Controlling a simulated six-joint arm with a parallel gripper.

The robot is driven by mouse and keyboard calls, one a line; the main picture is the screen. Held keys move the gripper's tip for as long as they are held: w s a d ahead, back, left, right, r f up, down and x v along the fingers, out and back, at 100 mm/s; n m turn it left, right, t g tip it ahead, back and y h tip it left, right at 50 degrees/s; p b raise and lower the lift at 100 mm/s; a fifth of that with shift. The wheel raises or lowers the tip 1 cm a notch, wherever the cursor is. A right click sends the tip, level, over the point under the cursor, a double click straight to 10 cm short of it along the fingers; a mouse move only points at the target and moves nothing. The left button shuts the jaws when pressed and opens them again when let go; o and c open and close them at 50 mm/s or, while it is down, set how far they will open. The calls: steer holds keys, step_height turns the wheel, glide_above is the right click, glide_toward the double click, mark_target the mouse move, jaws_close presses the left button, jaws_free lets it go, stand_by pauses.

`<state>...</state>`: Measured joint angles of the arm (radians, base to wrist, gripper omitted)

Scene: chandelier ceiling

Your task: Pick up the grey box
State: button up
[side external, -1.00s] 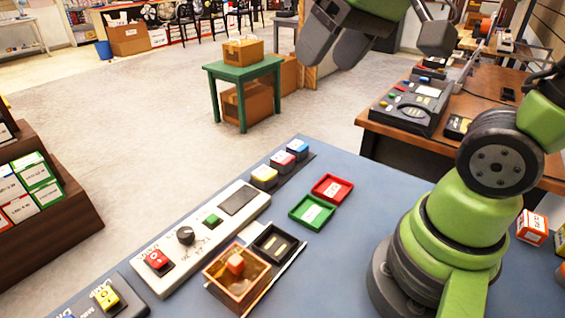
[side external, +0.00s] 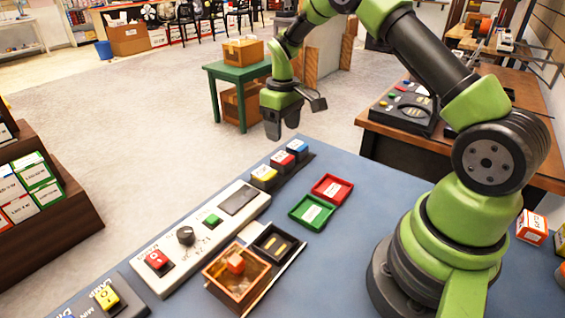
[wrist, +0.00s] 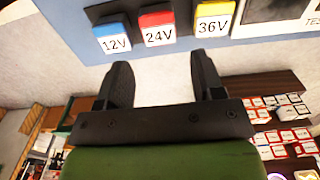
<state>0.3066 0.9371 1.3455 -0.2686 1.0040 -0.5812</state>
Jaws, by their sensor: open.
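I cannot single out a clearly grey box among the small objects. The nearest candidate is a dark grey-black open tray (side external: 272,246), beside a copper-coloured open box (side external: 236,283) with a small orange-red cube (side external: 235,263) in it. My gripper (side external: 284,122) is open and empty, pointing down at the far edge of the blue-grey bench, beyond the coloured blocks. In the wrist view my gripper's two fingers (wrist: 163,78) are apart, with pale floor between them. The wrist view shows blocks marked 12V in blue (wrist: 112,40), 24V in red (wrist: 157,31) and 36V in yellow (wrist: 214,20).
A white control panel (side external: 212,232) with a knob and buttons runs along the bench's left edge. A red tray (side external: 332,188) and a green tray (side external: 311,212) lie to its right. A green stool with a cardboard box (side external: 243,51) stands on the floor behind.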

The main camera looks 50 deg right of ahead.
mark_target(282, 157)
step_height(282, 157, down, 8)
steer(key=shift+w+d+f, duration=0.15)
stand_by(0.3)
steer(key=shift+c, duration=0.3)
steer(key=c, duration=0.6)
